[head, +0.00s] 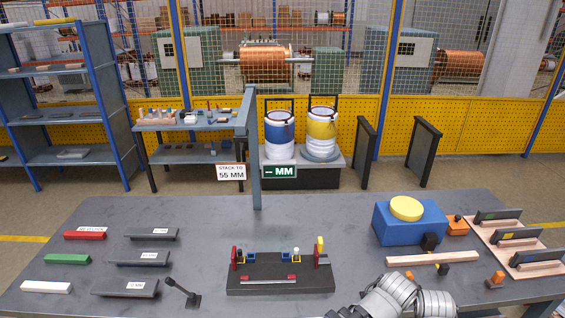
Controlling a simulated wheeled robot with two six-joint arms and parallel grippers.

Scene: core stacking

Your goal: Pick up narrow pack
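Three dark grey flat packs with white labels lie in a column on the left of the table: a back one (165,237), a middle one (127,262) and a front one (112,291). The labels are too small to read, and I cannot tell which is the narrow pack. Left of them lie a red bar (84,235), a green bar (66,259) and a white bar (46,287). Grey links of my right arm show at the bottom edge, right of centre, away from these packs. No fingertips of either gripper show.
A black fixture (258,283) with red and yellow posts stands at front centre. A small black lever-like item (182,292) stands beside the front pack. At right are a blue box (398,232) with a yellow disc, a wooden strip (431,258) and a rack (480,233).

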